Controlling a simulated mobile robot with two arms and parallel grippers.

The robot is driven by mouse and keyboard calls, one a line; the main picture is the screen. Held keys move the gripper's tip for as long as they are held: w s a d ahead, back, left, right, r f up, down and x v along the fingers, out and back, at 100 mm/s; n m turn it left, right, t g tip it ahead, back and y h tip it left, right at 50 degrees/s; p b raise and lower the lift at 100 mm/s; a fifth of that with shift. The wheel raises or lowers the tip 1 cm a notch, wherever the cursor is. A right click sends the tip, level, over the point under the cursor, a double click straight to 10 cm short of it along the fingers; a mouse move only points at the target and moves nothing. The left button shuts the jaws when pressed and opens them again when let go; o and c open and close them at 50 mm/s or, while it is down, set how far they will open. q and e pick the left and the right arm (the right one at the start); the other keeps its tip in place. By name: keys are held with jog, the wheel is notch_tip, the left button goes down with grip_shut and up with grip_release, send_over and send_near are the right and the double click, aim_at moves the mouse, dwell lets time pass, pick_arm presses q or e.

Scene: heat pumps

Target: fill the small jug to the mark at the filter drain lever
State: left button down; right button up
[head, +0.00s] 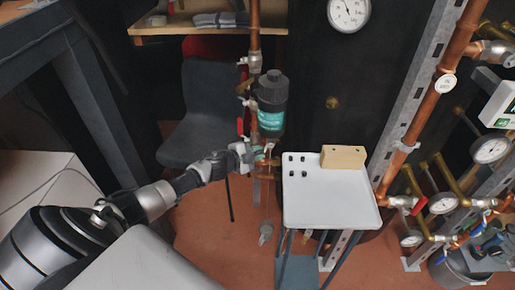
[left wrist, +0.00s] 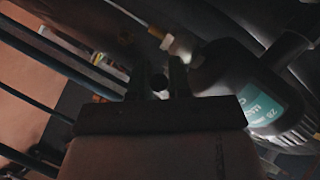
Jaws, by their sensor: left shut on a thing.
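The dark filter (head: 272,105) with a teal label hangs on the copper pipe in the head view. It also shows large at the right of the left wrist view (left wrist: 262,98). My left gripper (head: 252,156) is just below and left of the filter, at the drain fittings. It is shut on a small dark round-ended piece (left wrist: 159,82), which looks like the drain lever; the fingers hide most of it. A small greyish vessel (head: 266,232), perhaps the jug, shows low below the filter. Its mark and water level are too small to tell. My right gripper is not in view.
A white tray table (head: 330,205) stands right of the filter, with a wooden block (head: 343,157) and several small dark pieces on it. A grey chair (head: 207,115) stands behind my left arm. Copper pipes with gauges (head: 443,204) line the right side.

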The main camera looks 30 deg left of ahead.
pick_arm(q)
jog(key=c, duration=1.1)
grip_release()
jog(key=p+v, duration=0.1)
jog(key=v, duration=0.9)
jog(key=shift+s+a, duration=0.15)
jog(key=shift+s, duration=0.25)
